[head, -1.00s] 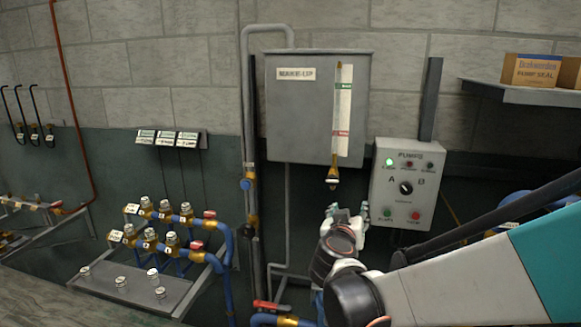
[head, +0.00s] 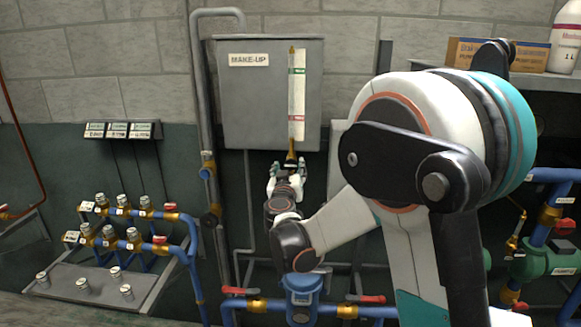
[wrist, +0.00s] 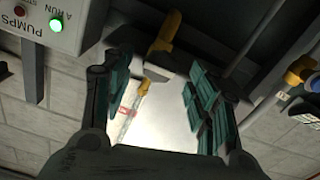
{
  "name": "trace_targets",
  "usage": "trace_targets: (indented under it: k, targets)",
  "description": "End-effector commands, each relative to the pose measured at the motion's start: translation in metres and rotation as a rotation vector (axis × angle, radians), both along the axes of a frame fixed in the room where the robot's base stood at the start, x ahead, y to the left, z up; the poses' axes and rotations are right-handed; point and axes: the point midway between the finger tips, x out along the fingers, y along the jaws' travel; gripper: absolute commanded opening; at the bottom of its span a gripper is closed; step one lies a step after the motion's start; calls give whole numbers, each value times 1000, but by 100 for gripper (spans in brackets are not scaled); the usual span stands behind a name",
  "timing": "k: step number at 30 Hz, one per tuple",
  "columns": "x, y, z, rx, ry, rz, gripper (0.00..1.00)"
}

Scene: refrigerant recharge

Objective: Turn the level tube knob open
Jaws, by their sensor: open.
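The level tube (head: 297,95) runs up the front of the grey MAKE-UP tank (head: 240,105), beside a white scale with green and red marks. Its brass lower fitting (head: 291,157) sits at the tank's bottom edge. My gripper (head: 288,172) is just below this fitting, pointing up, jaws apart. In the wrist view the two dark green fingers of my gripper (wrist: 155,100) stand either side of the tube, with the brass fitting (wrist: 164,32) and a pale grey block on it between or just beyond them. Contact cannot be told. The knob's turn position is unclear.
The pump panel (wrist: 45,20), with a lit green lamp, is close by. A grey pipe with a blue-knobbed valve (head: 206,172) runs left of the tank. Blue pipes with red-handled valves (head: 240,291) lie below. A shelf holds boxes (head: 490,54) at upper right.

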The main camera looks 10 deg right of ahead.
Motion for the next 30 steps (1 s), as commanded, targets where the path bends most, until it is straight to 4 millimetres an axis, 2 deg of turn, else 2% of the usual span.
trace_targets:
  k: [3,9,19,20,24,26,30]
  targets:
    - [18,-7,-1,0,0,-1,54]
    - [35,-12,0,0,0,-1,54]
    - [38,-13,0,0,0,0,54]
    - [38,-13,0,0,0,0,51]
    - [38,-13,0,0,0,0,20]
    - [38,-13,0,0,0,0,8]
    - [38,-13,0,-1,0,0,8]
